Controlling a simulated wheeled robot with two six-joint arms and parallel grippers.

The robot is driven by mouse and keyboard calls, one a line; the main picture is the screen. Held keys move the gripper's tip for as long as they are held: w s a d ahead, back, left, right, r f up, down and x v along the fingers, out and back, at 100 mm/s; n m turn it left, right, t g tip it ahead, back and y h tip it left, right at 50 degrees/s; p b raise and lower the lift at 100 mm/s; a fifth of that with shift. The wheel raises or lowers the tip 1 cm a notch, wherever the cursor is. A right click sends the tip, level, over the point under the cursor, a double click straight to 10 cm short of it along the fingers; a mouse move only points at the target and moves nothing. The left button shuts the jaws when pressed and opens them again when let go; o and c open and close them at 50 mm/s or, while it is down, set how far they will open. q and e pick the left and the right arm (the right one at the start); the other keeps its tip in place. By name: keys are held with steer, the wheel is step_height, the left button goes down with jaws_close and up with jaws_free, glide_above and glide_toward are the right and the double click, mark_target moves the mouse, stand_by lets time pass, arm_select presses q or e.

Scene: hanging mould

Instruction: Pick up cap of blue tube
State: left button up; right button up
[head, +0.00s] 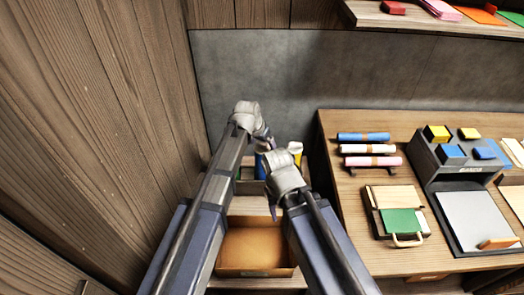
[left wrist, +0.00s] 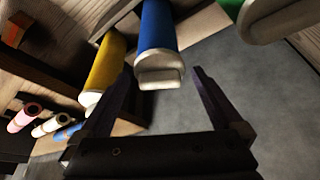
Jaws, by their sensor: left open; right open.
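The blue tube (left wrist: 157,27) shows at the top middle of the left wrist view, with its pale grey cap (left wrist: 160,78) at the near end. My left gripper (left wrist: 162,73) is open, one finger on each side of the cap in the picture. A gap shows on both sides, and nothing is held. In the head view a bit of the blue tube (head: 260,168) shows between the arms, and its cap is hidden. My left gripper (head: 264,138) is above it there. My right gripper (head: 273,205) is lower, its fingers small and partly hidden, apparently empty.
A yellow tube (left wrist: 104,65) with a white cap stands close left of the blue one. An open brown box (head: 253,247) sits below the arms. The right-hand table (head: 340,205) holds rolls (head: 370,148), a block stand and boards. A wooden wall (head: 95,120) rises at left.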

mark_target(262, 143)
arm_select(q)
steer(key=shift+r, duration=0.1)
steer(key=c, duration=1.2)
steer(key=shift+c, duration=0.3)
step_height(262, 143, up, 10)
steer(key=p, duration=1)
